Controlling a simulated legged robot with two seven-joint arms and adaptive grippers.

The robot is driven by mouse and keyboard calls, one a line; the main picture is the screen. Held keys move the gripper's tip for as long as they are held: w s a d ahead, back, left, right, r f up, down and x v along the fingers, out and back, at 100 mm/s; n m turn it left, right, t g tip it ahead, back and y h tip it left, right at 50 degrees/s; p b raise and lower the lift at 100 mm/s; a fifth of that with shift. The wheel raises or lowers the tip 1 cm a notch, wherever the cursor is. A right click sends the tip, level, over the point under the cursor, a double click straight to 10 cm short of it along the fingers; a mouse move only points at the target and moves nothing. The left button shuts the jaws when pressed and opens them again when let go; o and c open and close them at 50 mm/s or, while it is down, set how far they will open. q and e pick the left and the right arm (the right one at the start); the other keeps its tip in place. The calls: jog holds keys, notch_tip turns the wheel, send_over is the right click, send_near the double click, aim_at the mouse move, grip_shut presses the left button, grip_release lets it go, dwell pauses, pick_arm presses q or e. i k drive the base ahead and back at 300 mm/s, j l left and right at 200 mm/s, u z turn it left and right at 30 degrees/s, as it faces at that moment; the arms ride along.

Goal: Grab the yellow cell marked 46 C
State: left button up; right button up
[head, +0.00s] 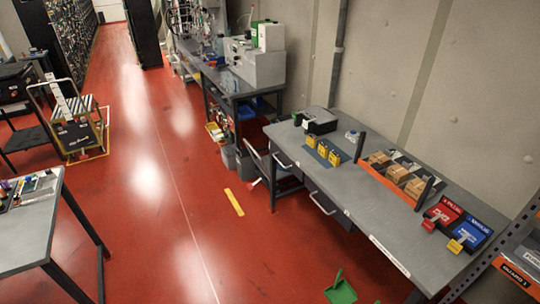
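Three small yellow cells stand in a row on a dark blue-grey mat (318,147) on the grey workbench at the right. They are the left yellow cell (310,141), the middle yellow cell (322,150) and the right yellow cell (334,158). Their markings are too small to read, so I cannot tell which one is 46 C. Neither of my grippers shows in the head view.
The workbench (375,219) also holds a black case (318,121), an orange-fronted rack with brown boxes (388,187), and red (444,213) and blue (470,233) units. A green object (340,291) lies on the red floor. The aisle left of the bench is open.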

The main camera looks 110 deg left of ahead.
aim_at(334, 158)
jog(key=u, duration=3.2)
jog(key=j+z, duration=0.15)
jog(key=z, duration=0.9)
jog(key=i+j+z, duration=0.15)
jog(key=j+z, duration=0.3)
jog(key=j, duration=0.15)
jog(key=j+z, duration=0.95)
jog(key=j, duration=0.3)
jog(key=k+j+z, duration=0.15)
jog(key=j+z, duration=0.35)
jog(key=j, duration=0.1)
